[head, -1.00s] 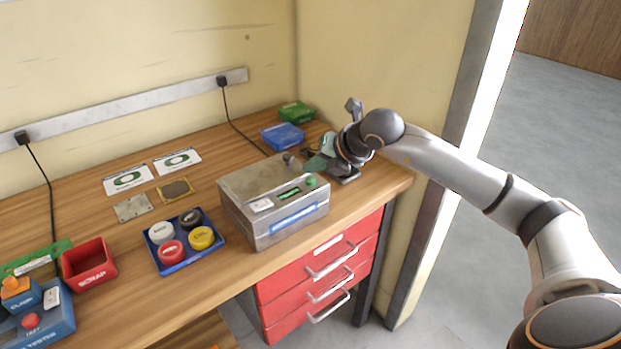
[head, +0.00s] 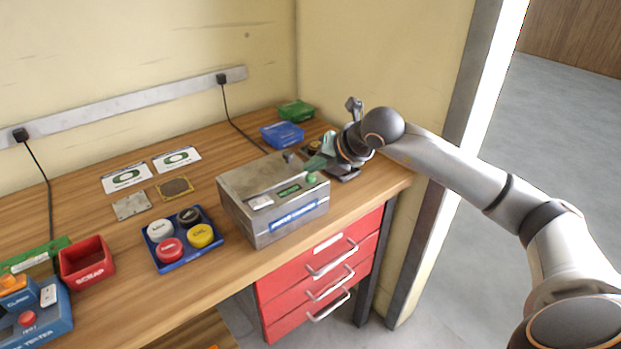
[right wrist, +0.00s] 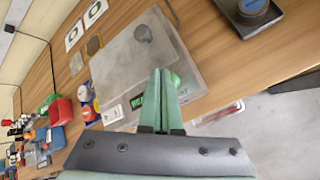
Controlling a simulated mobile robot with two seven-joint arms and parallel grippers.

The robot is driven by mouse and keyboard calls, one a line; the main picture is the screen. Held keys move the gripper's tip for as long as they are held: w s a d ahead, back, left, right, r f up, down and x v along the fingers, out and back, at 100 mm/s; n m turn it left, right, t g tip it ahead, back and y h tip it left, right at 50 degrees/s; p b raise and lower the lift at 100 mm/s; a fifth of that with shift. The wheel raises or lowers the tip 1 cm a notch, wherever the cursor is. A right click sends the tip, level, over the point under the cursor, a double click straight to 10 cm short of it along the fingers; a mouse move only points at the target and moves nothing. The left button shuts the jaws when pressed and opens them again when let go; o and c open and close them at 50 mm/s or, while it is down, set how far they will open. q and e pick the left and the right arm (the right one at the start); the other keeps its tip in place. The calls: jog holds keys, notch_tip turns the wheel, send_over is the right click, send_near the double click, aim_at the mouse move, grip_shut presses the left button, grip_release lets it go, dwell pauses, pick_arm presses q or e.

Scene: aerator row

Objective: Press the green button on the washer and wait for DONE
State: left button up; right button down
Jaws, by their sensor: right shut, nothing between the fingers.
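The washer (head: 240,205) is a grey metal box at the right part of the bench. It has a dark knob on its lid, a green-lit display (head: 289,191) and a round green button (head: 311,178) at its top right. My right gripper (head: 306,168) is shut and empty, with its green fingertips just above the washer's right side, close to the button. In the right wrist view the shut fingers (right wrist: 161,78) cover part of the display and the button. I cannot tell whether they touch the button, and the display text is not readable. My left gripper is out of view.
A blue box (head: 283,134) and a green box (head: 297,110) stand behind the washer. A blue tray (head: 176,266) with several coloured lidded jars is left of it. A red scrap bin (head: 87,262) and a blue tester (head: 45,318) are farther left. Red drawers are below.

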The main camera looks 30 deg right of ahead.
aim_at(313, 183)
jog(key=shift+f+b, duration=0.6)
dwell(0.8)
dwell(0.4)
jog(key=shift+r+p, duration=0.5)
jog(key=shift+r, duration=0.4)
notch_tip(313, 183, up, 5)
jog(key=p, duration=0.3)
dwell(0.5)
